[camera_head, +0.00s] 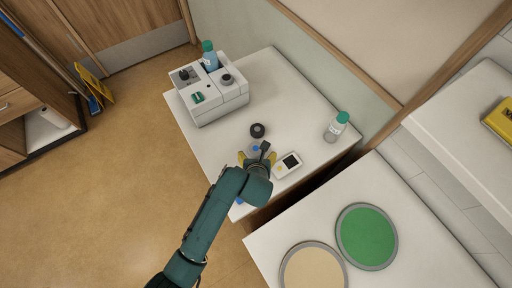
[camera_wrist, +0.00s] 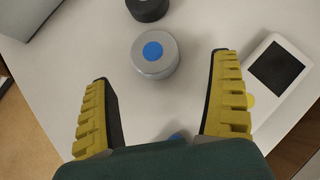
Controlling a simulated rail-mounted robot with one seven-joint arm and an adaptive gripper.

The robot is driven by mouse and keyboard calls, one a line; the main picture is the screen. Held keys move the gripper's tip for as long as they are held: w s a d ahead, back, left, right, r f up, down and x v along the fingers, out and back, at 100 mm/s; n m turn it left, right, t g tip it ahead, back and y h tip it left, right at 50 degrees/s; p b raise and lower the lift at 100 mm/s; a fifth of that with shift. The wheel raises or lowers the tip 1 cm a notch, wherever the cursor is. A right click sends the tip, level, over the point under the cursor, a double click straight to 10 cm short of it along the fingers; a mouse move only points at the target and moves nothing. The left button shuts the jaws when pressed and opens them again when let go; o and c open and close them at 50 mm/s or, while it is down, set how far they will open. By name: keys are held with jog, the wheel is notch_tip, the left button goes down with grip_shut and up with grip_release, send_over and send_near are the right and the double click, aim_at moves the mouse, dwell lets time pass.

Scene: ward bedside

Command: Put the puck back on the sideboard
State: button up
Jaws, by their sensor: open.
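A grey round puck with a blue dot on top (camera_wrist: 155,66) stands on a white-topped surface (camera_head: 195,140); in the head view the puck (camera_head: 252,149) shows just beyond my gripper. A black round puck (camera_head: 257,130) stands a little further off and also shows at the top of the wrist view (camera_wrist: 148,8). My gripper (camera_head: 257,158) is open and empty, pointing down over this surface. In the wrist view its yellow-padded fingers (camera_wrist: 160,72) are spread to either side of the grey puck, with gaps. I cannot tell which surface is the sideboard.
A white handheld meter (camera_head: 287,166) lies right of my gripper. A grey-white machine (camera_head: 208,95) with a teal-capped bottle stands at the back left; another bottle (camera_head: 336,127) stands at right. Green (camera_head: 367,236) and tan (camera_head: 313,270) discs lie on the nearer white surface.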

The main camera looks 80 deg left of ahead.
aim_at(256, 149)
jog(key=x, duration=0.3)
jog(key=b+x, duration=0.1)
jog(key=x, duration=0.1)
jog(key=shift+s+a, duration=0.2)
jog(key=shift+a, duration=0.35)
jog(key=shift+r, duration=0.15)
jog(key=c, duration=1.4)
